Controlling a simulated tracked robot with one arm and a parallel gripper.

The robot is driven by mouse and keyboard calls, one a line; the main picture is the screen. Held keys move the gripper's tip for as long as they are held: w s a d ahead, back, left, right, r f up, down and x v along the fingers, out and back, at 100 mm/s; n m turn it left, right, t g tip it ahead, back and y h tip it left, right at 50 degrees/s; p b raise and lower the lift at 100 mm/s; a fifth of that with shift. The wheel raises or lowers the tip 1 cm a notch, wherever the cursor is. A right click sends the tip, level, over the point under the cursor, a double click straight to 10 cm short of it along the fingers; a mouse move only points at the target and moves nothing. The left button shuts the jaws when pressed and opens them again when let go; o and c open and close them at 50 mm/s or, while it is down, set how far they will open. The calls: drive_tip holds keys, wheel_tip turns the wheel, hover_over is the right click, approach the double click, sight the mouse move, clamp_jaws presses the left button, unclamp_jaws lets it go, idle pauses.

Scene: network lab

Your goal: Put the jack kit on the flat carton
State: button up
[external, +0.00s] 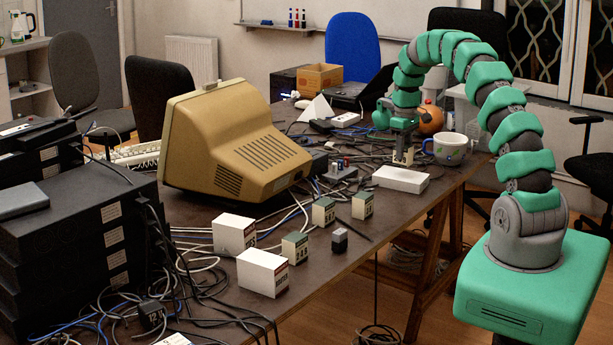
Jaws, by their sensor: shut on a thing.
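The flat carton (400,181) is a low white box lying on the table near its right edge.
Similar small green and pale boxes (323,211) (362,206) (294,248) and larger white boxes (262,272) (234,233) stand nearer the front. Cables and a beige monitor (230,140) crowd the left.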

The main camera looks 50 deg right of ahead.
drive_tip(key=shift+w+d, duration=0.2)
drive_tip(key=shift+w, duration=0.1)
drive_tip(key=shift+f, duration=1.8)
drive_tip(key=o, duration=1)
drive_tip(key=shift+o, duration=0.2)
wheel_tip(320, 180, up, 12)
drive_tip(key=shift+r, duration=0.1)
